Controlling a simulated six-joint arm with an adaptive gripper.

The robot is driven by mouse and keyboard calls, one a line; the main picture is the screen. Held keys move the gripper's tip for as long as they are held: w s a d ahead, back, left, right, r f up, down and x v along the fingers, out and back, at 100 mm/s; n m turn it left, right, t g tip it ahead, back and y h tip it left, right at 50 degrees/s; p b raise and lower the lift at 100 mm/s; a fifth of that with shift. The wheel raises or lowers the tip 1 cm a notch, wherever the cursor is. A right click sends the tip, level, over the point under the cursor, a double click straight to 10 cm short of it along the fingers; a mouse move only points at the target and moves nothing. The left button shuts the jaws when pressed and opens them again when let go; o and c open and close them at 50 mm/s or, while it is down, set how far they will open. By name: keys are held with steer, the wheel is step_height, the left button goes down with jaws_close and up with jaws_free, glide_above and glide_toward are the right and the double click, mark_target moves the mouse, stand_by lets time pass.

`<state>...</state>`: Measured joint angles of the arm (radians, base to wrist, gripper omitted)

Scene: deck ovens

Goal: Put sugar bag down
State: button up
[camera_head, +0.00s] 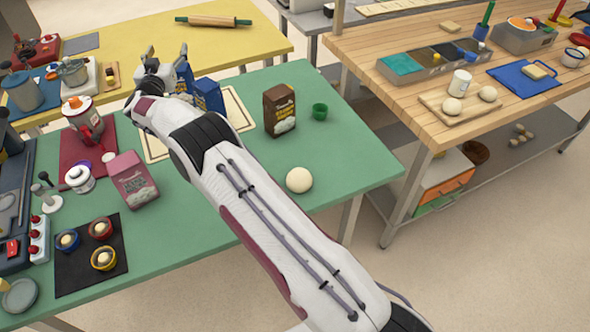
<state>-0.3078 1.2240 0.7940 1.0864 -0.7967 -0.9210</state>
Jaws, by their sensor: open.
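My gripper (166,52) is open at the far end of my arm, over the back left part of the green table (345,155). Nothing shows between its fingers. Two blue bags (208,96) stand just right of my gripper, by a cream-bordered mat (240,112), partly hidden behind my arm. A dark brown bag (280,112) stands upright farther right. A pink bag (132,180) stands left of my arm. The labels are too small to read, so I cannot tell which one is the sugar bag.
A dough ball (299,180) and a green cup (320,111) are right of my arm. The green table's right part is mostly clear.

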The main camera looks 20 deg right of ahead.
steer(key=s+r+n+y, duration=0.1)
steer(key=s+r+y, duration=0.25)
steer(key=r, duration=0.35)
steer(key=s+a+r+n+y, duration=0.1)
steer(key=s+r+n+y, duration=0.1)
steer(key=s+r, duration=0.35)
steer(key=s+r+n+y, duration=0.1)
steer(key=s+r+y, duration=0.15)
steer(key=r, duration=0.55)
steer(key=s+d+r+n+g+y, duration=0.1)
steer(key=s+g, duration=0.1)
steer(key=s, duration=0.8)
steer(key=s+d+r+n+g+y, duration=0.1)
steer(key=s+d+g, duration=0.15)
steer(key=s, duration=0.75)
steer(key=s+d+f+g+h, duration=0.1)
steer(key=s+f, duration=0.4)
steer(key=s, duration=0.7)
steer(key=s+d+f+m+g+h, duration=0.1)
steer(key=s+d+f+g, duration=0.2)
steer(key=s, duration=1)
steer(key=s+d+f+g+h, duration=0.1)
steer(key=s+d+f, duration=0.4)
steer(key=s, duration=0.8)
step_height(320, 180, down, 2)
steer(key=shift+f+m+g, duration=0.2)
steer(key=shift+m+g, duration=0.1)
steer(key=shift+g, duration=0.45)
